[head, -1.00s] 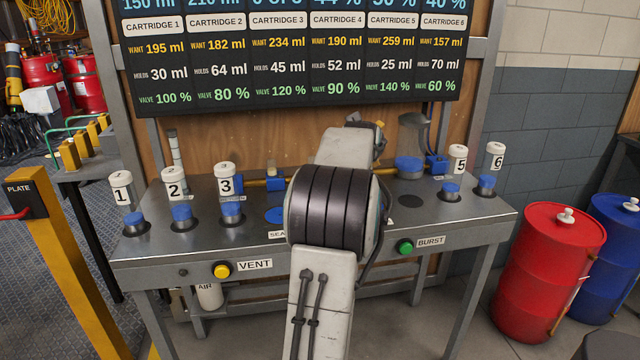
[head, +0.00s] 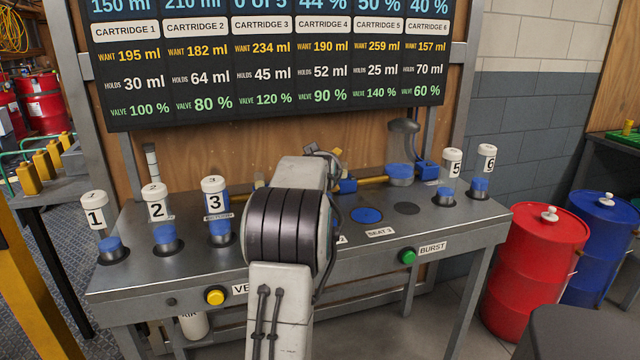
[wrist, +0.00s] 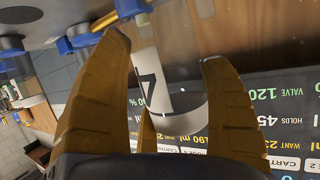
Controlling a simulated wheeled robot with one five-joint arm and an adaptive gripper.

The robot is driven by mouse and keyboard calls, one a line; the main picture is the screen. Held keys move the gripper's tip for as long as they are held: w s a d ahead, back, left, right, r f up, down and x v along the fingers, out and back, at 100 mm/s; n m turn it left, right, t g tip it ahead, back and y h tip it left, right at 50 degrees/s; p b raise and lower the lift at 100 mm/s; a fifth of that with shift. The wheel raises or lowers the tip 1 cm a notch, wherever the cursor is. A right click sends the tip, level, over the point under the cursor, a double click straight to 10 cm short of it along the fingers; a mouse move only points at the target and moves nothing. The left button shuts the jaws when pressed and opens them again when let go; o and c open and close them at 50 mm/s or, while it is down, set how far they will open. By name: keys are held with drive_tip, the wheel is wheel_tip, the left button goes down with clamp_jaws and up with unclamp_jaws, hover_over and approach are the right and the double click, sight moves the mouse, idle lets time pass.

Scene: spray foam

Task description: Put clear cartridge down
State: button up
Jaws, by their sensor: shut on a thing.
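My gripper (wrist: 170,60) shows in the wrist view with tan fingers on both sides of a clear cartridge with a white band marked 4 (wrist: 150,85). The fingers are shut on it. In the head view my own arm hides the gripper's fingers and the held cartridge, above the back of the metal bench (head: 130,285). To the right of my arm, the bench top has a blue round spot (head: 367,215) by a SEAT 3 label (head: 381,232) and a dark round spot (head: 407,208). Whether the cartridge touches anything below is hidden.
Cartridges 1 (head: 94,212), 2 (head: 156,208) and 3 (head: 214,200) stand upright at left; 5 (head: 452,165) and 6 (head: 486,160) at right. A blue-based nozzle fixture (head: 400,172) stands at the back. A yellow button (head: 215,297) and green BURST button (head: 407,256) are on the front edge.

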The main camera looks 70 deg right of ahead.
drive_tip(key=shift+w+f+b, duration=0.1)
drive_tip(key=shift+f+b, duration=0.55)
drive_tip(key=shift+f, duration=0.85)
drive_tip(key=o, duration=1.3)
drive_tip(key=shift+f, duration=0.1)
drive_tip(key=v, duration=1.2)
drive_tip(key=shift+a, duration=0.1)
